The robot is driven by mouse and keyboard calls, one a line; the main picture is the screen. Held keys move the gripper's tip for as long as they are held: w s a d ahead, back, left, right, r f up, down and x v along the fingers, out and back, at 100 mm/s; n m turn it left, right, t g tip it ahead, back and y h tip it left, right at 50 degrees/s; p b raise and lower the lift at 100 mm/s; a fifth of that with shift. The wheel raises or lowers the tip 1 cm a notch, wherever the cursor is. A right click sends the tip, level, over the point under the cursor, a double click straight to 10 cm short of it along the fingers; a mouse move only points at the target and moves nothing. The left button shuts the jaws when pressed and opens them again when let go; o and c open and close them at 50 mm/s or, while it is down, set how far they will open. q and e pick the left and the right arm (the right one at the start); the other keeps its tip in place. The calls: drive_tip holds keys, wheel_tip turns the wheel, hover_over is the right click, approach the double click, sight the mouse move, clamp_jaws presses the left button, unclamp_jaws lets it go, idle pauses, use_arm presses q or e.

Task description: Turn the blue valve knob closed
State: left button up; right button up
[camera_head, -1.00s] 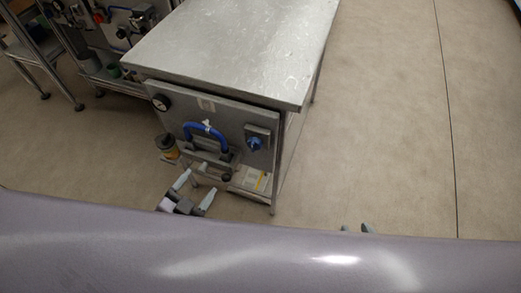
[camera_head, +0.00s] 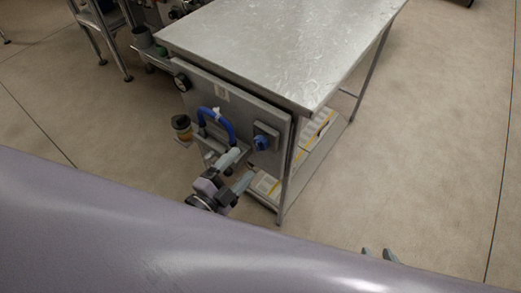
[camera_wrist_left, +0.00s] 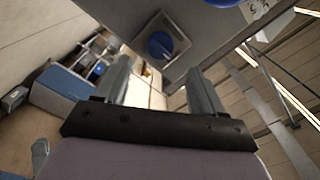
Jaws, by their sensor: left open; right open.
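The blue valve knob (camera_head: 262,142) sits on a grey square plate on the right part of a metal panel (camera_head: 281,130) at the table's side. It also shows in the left wrist view (camera_wrist_left: 160,45), beyond and between the fingers. My left gripper (camera_head: 240,168) is open and empty, below and left of the knob in the head view and apart from it. In the left wrist view the two fingers (camera_wrist_left: 158,82) stand apart. My right gripper (camera_head: 380,255) shows only its fingertips at the bottom of the head view, far from the panel; the rest is hidden.
A curved blue hose (camera_head: 218,121) and a black gauge (camera_head: 182,82) are on the same panel. A metal table (camera_head: 290,45) stands above it. The floor at right is clear.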

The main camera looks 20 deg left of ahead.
sight(257, 147)
use_arm(q)
drive_tip(key=shift+x, duration=3.55)
drive_tip(key=c, duration=1.1)
